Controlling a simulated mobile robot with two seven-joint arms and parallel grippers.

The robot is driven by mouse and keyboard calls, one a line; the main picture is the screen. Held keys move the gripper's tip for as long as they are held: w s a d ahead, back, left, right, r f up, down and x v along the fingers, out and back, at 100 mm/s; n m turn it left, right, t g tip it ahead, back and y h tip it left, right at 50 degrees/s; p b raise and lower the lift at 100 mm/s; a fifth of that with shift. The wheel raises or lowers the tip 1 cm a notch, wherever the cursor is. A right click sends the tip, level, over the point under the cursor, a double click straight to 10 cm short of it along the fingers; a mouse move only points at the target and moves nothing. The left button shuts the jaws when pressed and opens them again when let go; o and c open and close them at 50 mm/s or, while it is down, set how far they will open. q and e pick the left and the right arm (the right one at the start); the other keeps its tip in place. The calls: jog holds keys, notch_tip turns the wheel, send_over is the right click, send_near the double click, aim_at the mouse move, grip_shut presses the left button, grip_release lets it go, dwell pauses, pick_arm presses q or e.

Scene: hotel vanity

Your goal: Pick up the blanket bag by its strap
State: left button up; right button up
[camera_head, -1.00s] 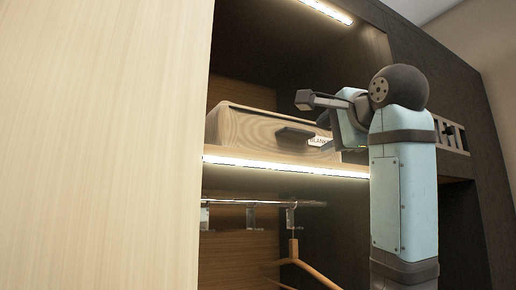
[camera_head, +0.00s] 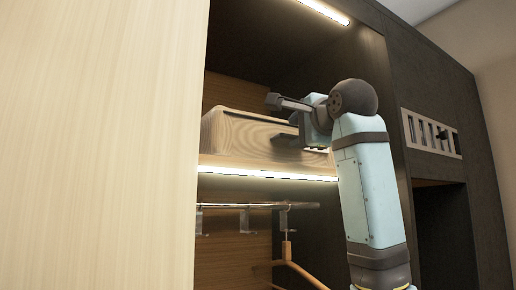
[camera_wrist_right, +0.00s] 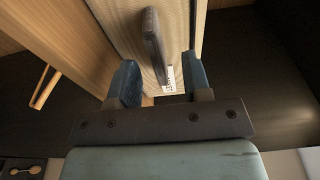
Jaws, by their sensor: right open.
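The blanket bag (camera_head: 236,132) is a box-like, wood-patterned bag lying on the lit upper shelf of the wardrobe. Its dark strap (camera_wrist_right: 154,42) is on the front face, seen in the right wrist view just beyond the fingertips. A small white label sits beside the strap. My right gripper (camera_wrist_right: 160,78) is open and empty, its two dark fingers pointing at the bag's front. The strap lies ahead of the gap between the fingers, with no clear contact. In the head view my right gripper (camera_head: 284,116) partly covers the bag's right end. My left gripper is not in view.
The shelf (camera_head: 250,166) has a light strip along its front edge. Below it are a hanging rail (camera_head: 255,206) and a wooden hanger (camera_head: 300,270). A pale panel (camera_head: 95,150) fills the left. Dark cabinet walls with a slotted rack (camera_head: 430,132) stand at the right.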

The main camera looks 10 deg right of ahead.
aim_at(295, 136)
jog(key=w, duration=0.2)
jog(key=w+p, duration=0.1)
jog(key=w, duration=0.1)
jog(key=shift+w+a+f+p, duration=0.1)
jog(key=shift+w+f+p, duration=0.1)
jog(key=shift+p, duration=0.1)
jog(key=shift+s, duration=0.1)
jog(key=shift+c, duration=1.1)
grip_shut()
jog(key=shift+r, duration=0.1)
